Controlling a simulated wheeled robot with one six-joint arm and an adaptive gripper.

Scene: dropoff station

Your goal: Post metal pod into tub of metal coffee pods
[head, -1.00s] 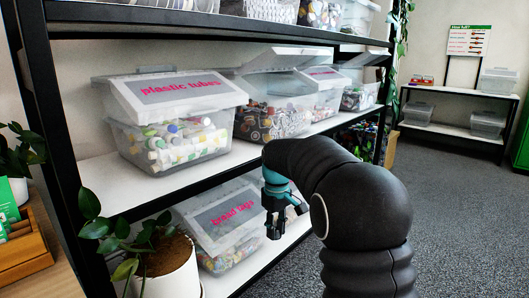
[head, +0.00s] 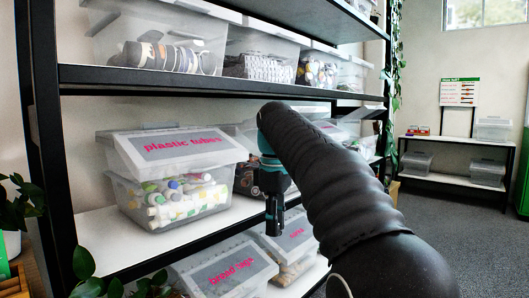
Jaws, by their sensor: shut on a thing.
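My gripper (head: 273,230) points down in front of the middle shelf, right of the plastic tubes tub. Its fingers are shut together; the metal pod between them is too small and dark to make out. Behind my gripper and arm, on the middle shelf, a clear tub (head: 245,182) with dark, mixed contents is mostly hidden. Its label does not show, so I cannot tell for sure that it holds metal coffee pods. My gripper is apart from it, nearer to me.
A closed tub labelled plastic tubes (head: 180,178) stands left on the middle shelf (head: 100,225). A bread tags tub (head: 225,268) and another labelled tub (head: 293,240) stand below. More tubs (head: 160,45) line the upper shelf. A plant (head: 95,285) is at lower left.

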